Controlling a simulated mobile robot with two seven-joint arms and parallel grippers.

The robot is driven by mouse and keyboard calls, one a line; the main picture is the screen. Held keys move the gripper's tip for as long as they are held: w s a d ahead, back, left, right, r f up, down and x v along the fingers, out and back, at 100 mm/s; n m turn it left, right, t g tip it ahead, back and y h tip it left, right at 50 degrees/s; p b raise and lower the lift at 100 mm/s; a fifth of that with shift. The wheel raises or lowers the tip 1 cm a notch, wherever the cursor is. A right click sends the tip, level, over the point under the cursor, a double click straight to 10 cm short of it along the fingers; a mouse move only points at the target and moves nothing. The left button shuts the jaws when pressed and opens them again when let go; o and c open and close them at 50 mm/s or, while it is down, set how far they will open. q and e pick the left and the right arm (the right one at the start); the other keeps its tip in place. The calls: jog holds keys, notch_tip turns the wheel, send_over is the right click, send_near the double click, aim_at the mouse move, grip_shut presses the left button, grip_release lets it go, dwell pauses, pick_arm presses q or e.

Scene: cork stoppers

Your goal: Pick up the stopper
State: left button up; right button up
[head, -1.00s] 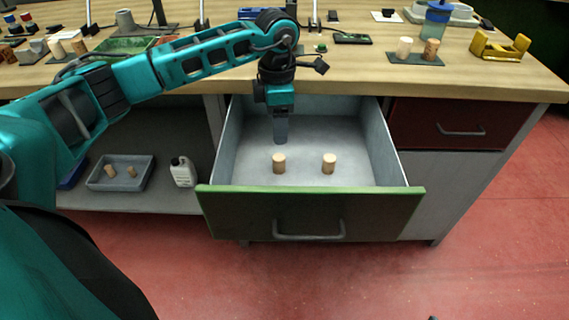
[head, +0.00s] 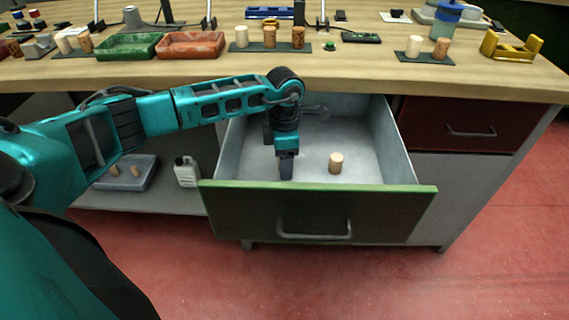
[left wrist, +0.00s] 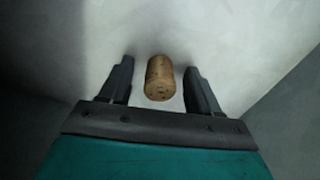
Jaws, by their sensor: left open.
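My left gripper (head: 286,170) points down into the open drawer and is open. In the left wrist view a brown cork stopper (left wrist: 159,78) stands in the gap between its two fingers, with a space on each side. My right gripper is not in view.
The drawer (head: 375,150) has grey walls and a green-edged front (head: 318,212). More stoppers stand on dark mats on the wooden bench (head: 350,80) above and in a tray (head: 140,182) on the lower shelf. A white bottle (head: 186,172) stands left of the drawer.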

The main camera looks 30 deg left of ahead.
pick_arm(q)
jog(key=c, duration=1.1)
jog(key=shift+r, duration=0.15)
